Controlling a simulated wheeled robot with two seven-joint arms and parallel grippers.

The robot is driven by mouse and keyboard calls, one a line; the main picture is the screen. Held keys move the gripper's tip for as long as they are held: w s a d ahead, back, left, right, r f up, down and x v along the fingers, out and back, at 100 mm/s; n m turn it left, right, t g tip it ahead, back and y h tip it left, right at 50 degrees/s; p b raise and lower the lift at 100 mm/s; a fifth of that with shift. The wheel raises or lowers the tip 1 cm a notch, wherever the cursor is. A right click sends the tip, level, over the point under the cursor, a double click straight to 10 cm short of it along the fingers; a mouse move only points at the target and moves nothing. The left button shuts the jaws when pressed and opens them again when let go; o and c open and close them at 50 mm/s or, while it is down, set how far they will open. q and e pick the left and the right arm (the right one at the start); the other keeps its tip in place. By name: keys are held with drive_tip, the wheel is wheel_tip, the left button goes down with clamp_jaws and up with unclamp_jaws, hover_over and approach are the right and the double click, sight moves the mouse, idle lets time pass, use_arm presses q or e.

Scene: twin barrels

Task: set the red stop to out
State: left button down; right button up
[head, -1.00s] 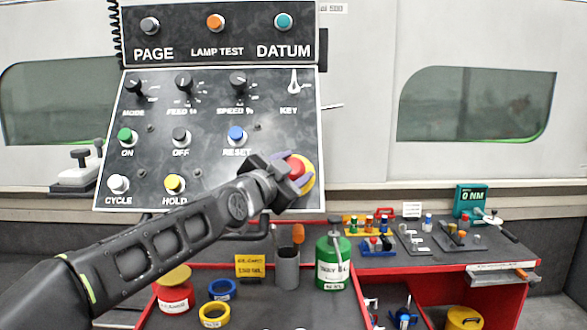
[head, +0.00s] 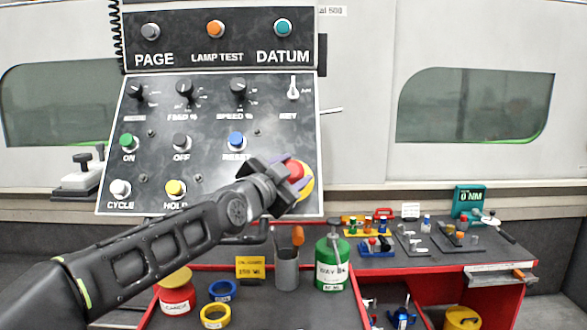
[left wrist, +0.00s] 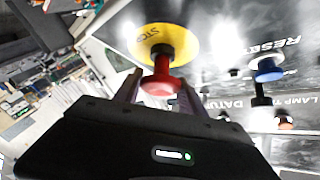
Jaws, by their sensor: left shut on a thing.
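The red stop (head: 294,171) is a red mushroom button on a yellow disc (head: 309,188) at the lower right of the dark control panel. It also shows in the left wrist view (left wrist: 160,84), in front of its yellow disc (left wrist: 178,40) marked STOP. My left gripper (head: 291,172) is at the button, its fingers on either side of the red head, and is shut on it. In the left wrist view the fingers (left wrist: 158,90) flank the red head. The gripper hides part of the button in the head view. My right gripper is not in view.
The blue RESET button (head: 236,139) and yellow HOLD button (head: 175,188) are near my left arm. Below the panel, a bench holds a green can (head: 332,262), a grey cup (head: 286,270) and a red jar (head: 175,292). A tool bench stands at the right.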

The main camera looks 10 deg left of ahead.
use_arm(q)
drive_tip(key=c, duration=0.8)
unclamp_jaws()
drive_tip(key=shift+s+r, duration=0.1)
drive_tip(key=shift+r, duration=0.15)
drive_tip(key=shift+c, duration=0.2)
drive_tip(key=shift+o, duration=0.7)
drive_tip(key=shift+f, duration=0.1)
drive_tip(key=b+v, duration=0.2)
drive_tip(key=v, duration=0.5)
drive_tip(key=shift+s, duration=0.4)
drive_tip(key=shift+a, duration=0.1)
